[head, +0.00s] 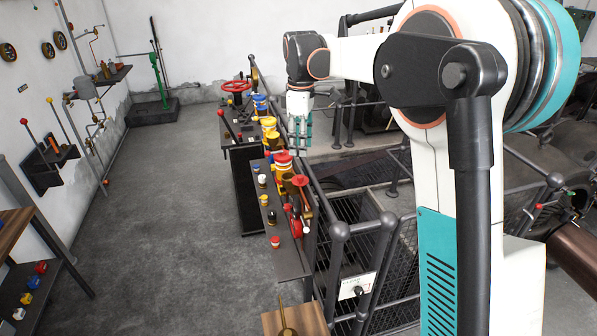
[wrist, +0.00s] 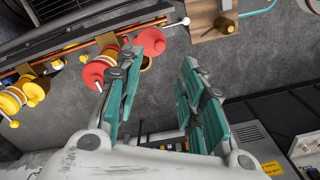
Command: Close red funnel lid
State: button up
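The red funnel (head: 283,160) stands on the narrow shelf along the railing in the head view, in a row with yellow and blue ones. In the wrist view the red funnel (wrist: 97,72) lies left of my fingers. A round red disc (wrist: 151,42), which looks like its lid standing open, is beside it, just beyond my left fingertip. My gripper (head: 299,150) hangs fingers-down over the railing, right of the funnel. In the wrist view my gripper (wrist: 160,64) has its teal fingers wide apart with nothing between them. Whether a finger touches the lid cannot be told.
Yellow (head: 269,128) and blue (head: 261,104) funnels stand behind the red one. The shelf (head: 292,262) carries small coloured knobs and a red wheel (head: 296,228). A dark railing (head: 340,232) runs along its right side. The floor (head: 170,220) at left is clear.

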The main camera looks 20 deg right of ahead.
aim_at(300, 176)
notch_tip(300, 176, down, 11)
dwell(0.4)
grip_shut()
